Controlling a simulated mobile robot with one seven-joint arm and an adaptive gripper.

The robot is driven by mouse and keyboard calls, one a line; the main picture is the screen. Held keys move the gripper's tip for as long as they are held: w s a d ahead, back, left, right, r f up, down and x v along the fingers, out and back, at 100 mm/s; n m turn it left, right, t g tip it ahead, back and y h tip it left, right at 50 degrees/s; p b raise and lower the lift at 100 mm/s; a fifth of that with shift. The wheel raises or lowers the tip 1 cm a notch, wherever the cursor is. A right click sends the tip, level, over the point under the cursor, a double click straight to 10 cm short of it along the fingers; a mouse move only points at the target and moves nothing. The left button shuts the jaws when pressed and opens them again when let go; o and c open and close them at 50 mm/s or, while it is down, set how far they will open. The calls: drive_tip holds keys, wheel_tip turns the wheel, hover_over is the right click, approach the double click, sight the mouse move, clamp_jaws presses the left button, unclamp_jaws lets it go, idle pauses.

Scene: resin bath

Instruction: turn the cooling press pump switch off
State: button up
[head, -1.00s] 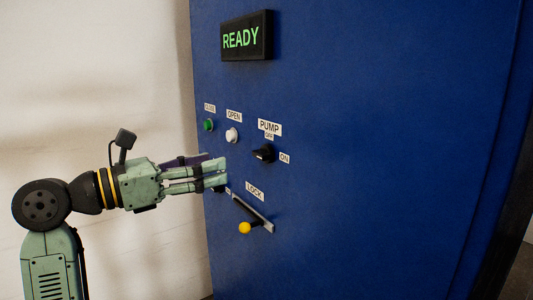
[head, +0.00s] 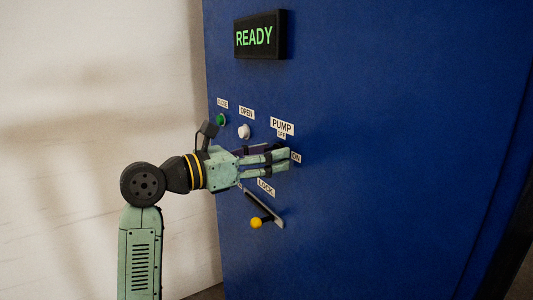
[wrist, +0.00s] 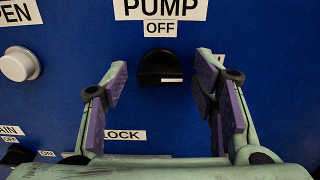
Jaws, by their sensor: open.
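The black pump switch (wrist: 158,66) is on the blue panel under the PUMP and OFF labels (wrist: 160,28). A white mark on it lies level, toward its right side, the side where the ON label (head: 296,157) sits. In the head view my gripper hides the switch. In the head view my gripper (head: 284,160) reaches over the switch area from the left.
A green READY display (head: 260,36) is at the top. A green button (head: 221,119) and a white OPEN button (head: 244,131) are left of the pump labels. A lock lever with a yellow knob (head: 256,223) is below my gripper. The panel's right side is clear.

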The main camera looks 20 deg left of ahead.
drive_tip(key=shift+c, duration=0.4)
drive_tip(key=c, duration=1.1)
drive_tip(key=shift+n, duration=0.3)
drive_tip(key=n+p, duration=0.2)
drive_tip(key=n, duration=1.5)
drive_tip(key=shift+n, duration=0.3)
